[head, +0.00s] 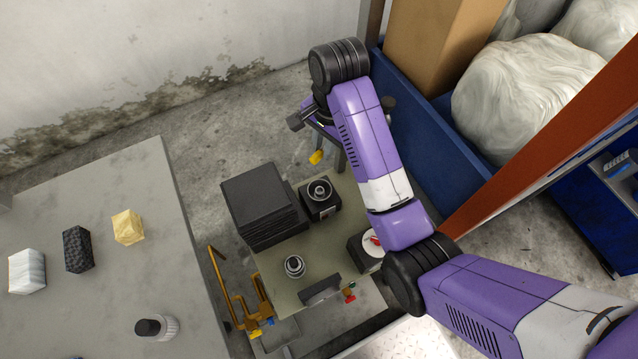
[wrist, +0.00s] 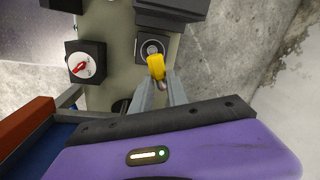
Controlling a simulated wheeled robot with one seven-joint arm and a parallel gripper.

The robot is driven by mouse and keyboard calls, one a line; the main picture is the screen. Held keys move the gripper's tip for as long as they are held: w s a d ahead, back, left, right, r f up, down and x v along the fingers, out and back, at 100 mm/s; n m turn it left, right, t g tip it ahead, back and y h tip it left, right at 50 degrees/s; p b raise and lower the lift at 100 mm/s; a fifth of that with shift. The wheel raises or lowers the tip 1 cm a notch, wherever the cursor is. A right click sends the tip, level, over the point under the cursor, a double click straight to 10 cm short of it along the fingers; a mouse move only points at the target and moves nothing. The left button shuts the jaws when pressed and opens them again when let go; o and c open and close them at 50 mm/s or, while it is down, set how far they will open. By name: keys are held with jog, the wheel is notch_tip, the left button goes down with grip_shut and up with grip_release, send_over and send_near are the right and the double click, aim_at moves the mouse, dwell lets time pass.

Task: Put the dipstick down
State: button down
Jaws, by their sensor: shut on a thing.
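The dipstick shows as a yellow handle (head: 316,157) at the end of my gripper (head: 327,147) in the head view. In the wrist view the yellow handle (wrist: 156,66) sits between the fingertips of my gripper (wrist: 159,84), which is shut on it. The rest of the dipstick is hidden or too small to make out. In the head view the handle is apart from the black block with a round metal opening (head: 319,194). In the wrist view it overlaps the lower edge of that block (wrist: 152,46).
A dark stacked block (head: 262,205) and a box with a red dial (head: 366,248) stand on the press's greenish top (head: 276,272). A gold bracket (head: 236,298) is at its left. A grey table (head: 100,275) with several samples lies further left. A blue bin (head: 420,145) stands right.

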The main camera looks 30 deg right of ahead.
notch_tip(320, 180, down, 18)
jog(key=shift+f, duration=0.1)
dwell(0.4)
jog(key=shift+b, duration=0.3)
jog(key=c, duration=1.3)
grip_release()
notch_tip(320, 180, up, 12)
jog(key=s+p, duration=0.1)
jog(key=shift+d, duration=0.25)
jog(key=shift+s, duration=0.1)
